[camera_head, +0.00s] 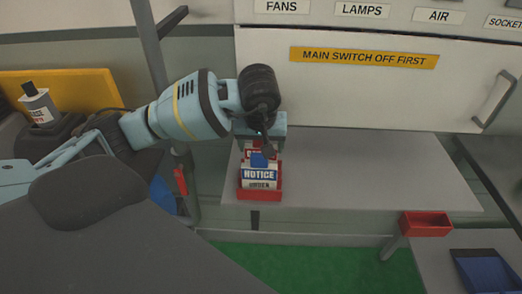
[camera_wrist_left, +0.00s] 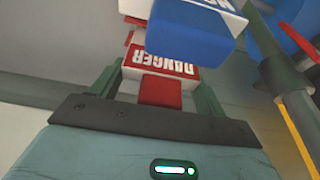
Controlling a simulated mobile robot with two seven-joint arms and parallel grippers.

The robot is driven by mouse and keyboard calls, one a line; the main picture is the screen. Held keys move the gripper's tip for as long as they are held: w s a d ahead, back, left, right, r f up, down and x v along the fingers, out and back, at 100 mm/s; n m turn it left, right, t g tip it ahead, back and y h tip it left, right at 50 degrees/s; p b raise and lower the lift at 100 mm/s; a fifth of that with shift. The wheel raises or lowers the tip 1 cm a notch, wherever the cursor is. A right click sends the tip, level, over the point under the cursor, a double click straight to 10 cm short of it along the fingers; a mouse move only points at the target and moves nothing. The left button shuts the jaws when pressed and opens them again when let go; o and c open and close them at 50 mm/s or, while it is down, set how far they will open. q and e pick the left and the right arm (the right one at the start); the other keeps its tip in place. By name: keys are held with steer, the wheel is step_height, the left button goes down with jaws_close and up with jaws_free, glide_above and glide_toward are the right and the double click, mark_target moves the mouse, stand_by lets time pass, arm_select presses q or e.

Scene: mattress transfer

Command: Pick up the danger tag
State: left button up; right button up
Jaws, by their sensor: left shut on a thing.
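A danger tag (camera_wrist_left: 162,62), white with a red band and red tab, shows in the left wrist view. My left gripper (camera_wrist_left: 160,92) is shut on its red tab, with a green finger on each side. In the head view, the gripper (camera_head: 262,140) reaches down over a small red holder (camera_head: 260,194) on the grey shelf. A NOTICE tag (camera_head: 259,175), blue and white, stands in front there and largely hides the danger tag. The blue tab of the NOTICE tag (camera_wrist_left: 190,35) is close to the danger tag in the wrist view. My right gripper is not in view.
The grey shelf (camera_head: 370,175) is clear right of the holder. An empty red tray (camera_head: 426,224) is at the right. A white panel (camera_head: 350,95) with a yellow MAIN SWITCH OFF FIRST label stands behind. A grey post (camera_head: 150,50) rises left of the gripper.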

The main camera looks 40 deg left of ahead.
arm_select(q)
step_height(320, 180, up, 8)
steer(key=p, duration=0.2)
steer(key=shift+p, duration=0.35)
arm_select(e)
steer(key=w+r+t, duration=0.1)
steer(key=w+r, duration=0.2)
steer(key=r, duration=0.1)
arm_select(q)
steer(key=w+d+b, duration=0.1)
steer(key=w+d, duration=0.3)
steer(key=d, duration=0.4)
steer(key=w+d+f+b, duration=0.1)
steer(key=w+d, duration=0.3)
steer(key=d, duration=0.4)
steer(key=shift+b, duration=0.45)
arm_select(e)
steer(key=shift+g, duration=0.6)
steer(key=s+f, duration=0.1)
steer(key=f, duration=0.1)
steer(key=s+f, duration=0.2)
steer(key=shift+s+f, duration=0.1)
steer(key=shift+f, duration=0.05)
arm_select(q)
steer(key=shift+d, duration=0.1)
